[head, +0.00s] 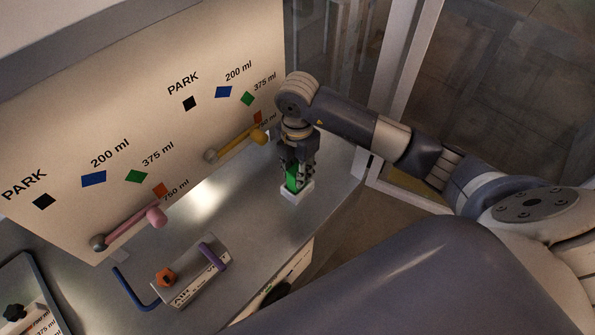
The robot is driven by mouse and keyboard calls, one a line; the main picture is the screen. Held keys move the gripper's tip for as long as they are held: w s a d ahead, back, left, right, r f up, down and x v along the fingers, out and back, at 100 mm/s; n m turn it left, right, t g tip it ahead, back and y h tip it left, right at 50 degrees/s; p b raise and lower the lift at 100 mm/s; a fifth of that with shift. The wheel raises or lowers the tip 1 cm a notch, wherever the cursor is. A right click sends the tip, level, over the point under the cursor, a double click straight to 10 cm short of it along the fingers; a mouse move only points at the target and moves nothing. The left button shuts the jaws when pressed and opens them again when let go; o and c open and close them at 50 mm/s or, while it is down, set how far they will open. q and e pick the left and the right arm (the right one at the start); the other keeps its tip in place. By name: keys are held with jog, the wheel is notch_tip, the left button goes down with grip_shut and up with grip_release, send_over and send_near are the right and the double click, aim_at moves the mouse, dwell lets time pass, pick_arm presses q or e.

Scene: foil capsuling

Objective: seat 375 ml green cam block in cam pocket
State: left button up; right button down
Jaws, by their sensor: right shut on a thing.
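My right gripper (298,172) points down near the right end of the metal top and is shut on the green cam block (292,184). The block shows as a green patch between the fingers. Directly below it is a small white block-like holder (297,194) on the metal surface, which may be the cam pocket. The fingers hide most of the green block, and I cannot tell whether it is inside the holder or just above it. My left gripper is not in view.
A pale panel with PARK, 200 ml and 375 ml marks stands behind, bearing a yellow lever (238,143) and a pink lever (128,227). Metal top (245,215) between is clear.

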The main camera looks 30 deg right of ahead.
aim_at(297, 168)
jog(key=shift+f, duration=0.85)
jog(key=shift+f, duration=0.1)
jog(key=shift+f, duration=0.15)
jog(key=c, duration=1.3)
grip_release()
notch_tip(297, 168, up, 12)
jog(key=p, duration=0.9)
jog(key=shift+r+p, duration=0.25)
jog(key=shift+p, duration=0.15)
jog(key=shift+s+f, duration=0.1)
